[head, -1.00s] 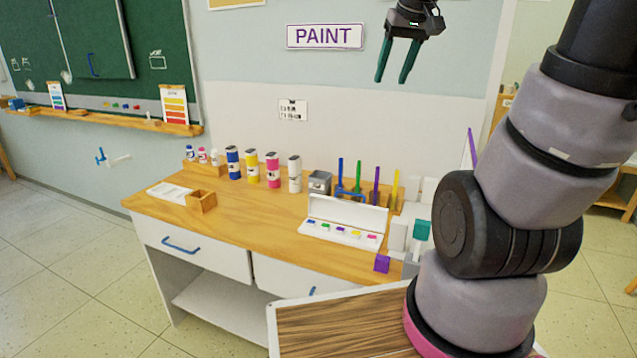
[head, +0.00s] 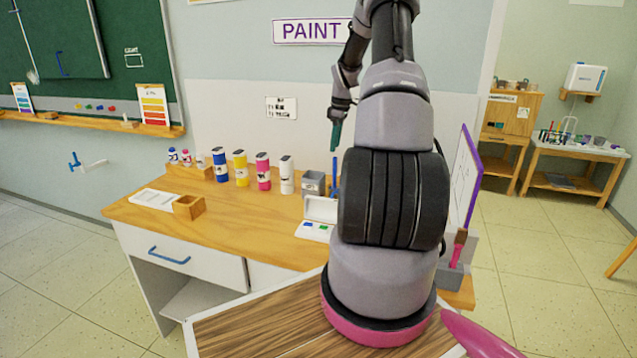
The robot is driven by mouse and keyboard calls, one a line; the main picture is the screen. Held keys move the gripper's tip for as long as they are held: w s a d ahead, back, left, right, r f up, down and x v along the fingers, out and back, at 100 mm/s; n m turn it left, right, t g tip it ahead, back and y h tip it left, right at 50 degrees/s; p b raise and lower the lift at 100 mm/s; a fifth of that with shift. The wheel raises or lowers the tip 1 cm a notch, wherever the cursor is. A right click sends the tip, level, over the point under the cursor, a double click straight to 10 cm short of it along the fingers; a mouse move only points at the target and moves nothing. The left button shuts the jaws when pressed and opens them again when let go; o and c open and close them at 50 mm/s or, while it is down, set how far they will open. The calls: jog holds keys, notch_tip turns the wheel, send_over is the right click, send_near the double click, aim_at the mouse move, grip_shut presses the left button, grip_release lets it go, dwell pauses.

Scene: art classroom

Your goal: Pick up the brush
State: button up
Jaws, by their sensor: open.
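A brush with a pink handle and a reddish-brown head (head: 459,248) stands upright in a small grey holder (head: 452,278) at the right end of the desk, right of my arm. A blue upright tool (head: 335,176), possibly another brush, shows at the back of the desk left of my arm; its lower part is hidden. My gripper (head: 335,136) is open and empty, seen side-on, with its fingers pointing down. In the picture it appears above the blue tool, well up and left of the pink-handled brush. My arm hides much of the desk's right half.
The wooden desk (head: 150,218) carries blue, yellow, pink and white bottles (head: 263,172), a grey cup (head: 314,182), a paint box (head: 318,208) and a small wooden box (head: 188,207). A purple-edged panel (head: 467,180) stands at the right. Shelves and a side table (head: 570,150) stand behind.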

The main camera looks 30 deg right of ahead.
send_over(333, 178)
jog(key=f, duration=0.5)
jog(key=shift+w+f, duration=0.25)
jog(key=shift+f, duration=0.1)
jog(key=f, duration=0.5)
jog(key=shift+d+f, duration=0.3)
grip_shut()
